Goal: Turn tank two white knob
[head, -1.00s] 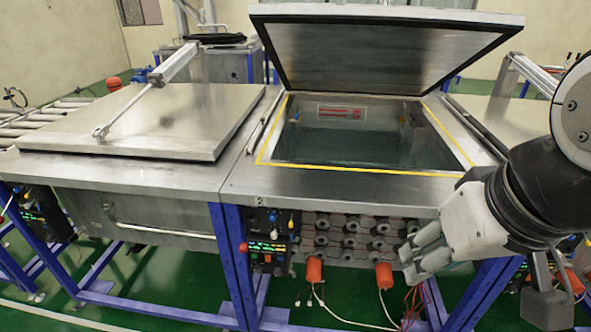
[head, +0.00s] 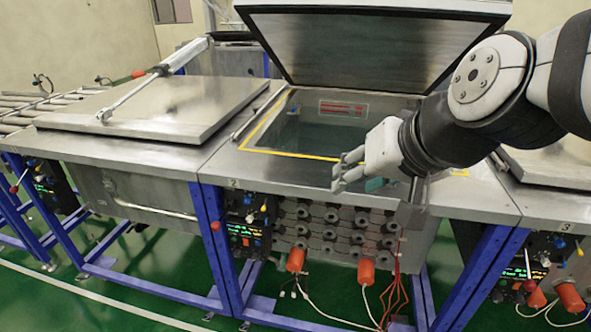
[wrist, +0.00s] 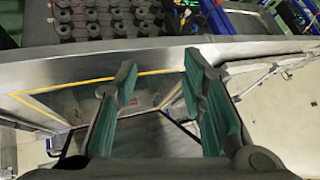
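Tank two (head: 225,168) is the middle tank, with its lid raised and its opening edged in yellow. Its dark control panel (head: 248,232) is on the front face at the left, beside a blue post. Small knobs and green readouts show there; the white knob is too small to make out for certain. My gripper (head: 340,172) is over the front rim of tank two, right of and above the panel. In the wrist view my gripper (wrist: 165,85) has its two green-padded fingers apart with nothing between them.
The raised lid (head: 370,45) stands behind my arm. A closed tank lid (head: 165,105) is at the left. Orange plugs (head: 295,260) with hanging cables are below tank two's front. Another panel (head: 525,265) is on tank three at the right. Green floor is clear in front.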

